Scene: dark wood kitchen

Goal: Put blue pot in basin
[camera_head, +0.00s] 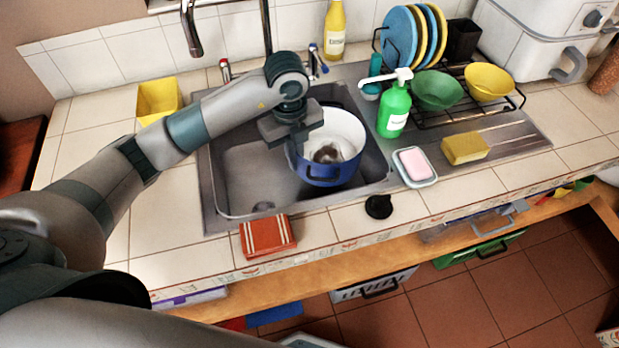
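The blue pot (331,172), white inside with a dark patch at its bottom, is at the right side of the metal sink basin (250,190). It looks upright; whether it rests on the basin floor or is held up cannot be told. My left gripper (298,140) points down at the pot's left rim, touching it or very close. Its fingertips are partly hidden, so I cannot see whether they are closed on the rim. My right gripper is not in view.
A faucet (190,28) stands behind the basin. A green soap bottle (394,108), a pink soap in a dish (415,183) and a yellow sponge (464,148) are to the right. A red cloth (267,236) lies in front, a yellow container (158,99) behind left. The left part of the basin is clear.

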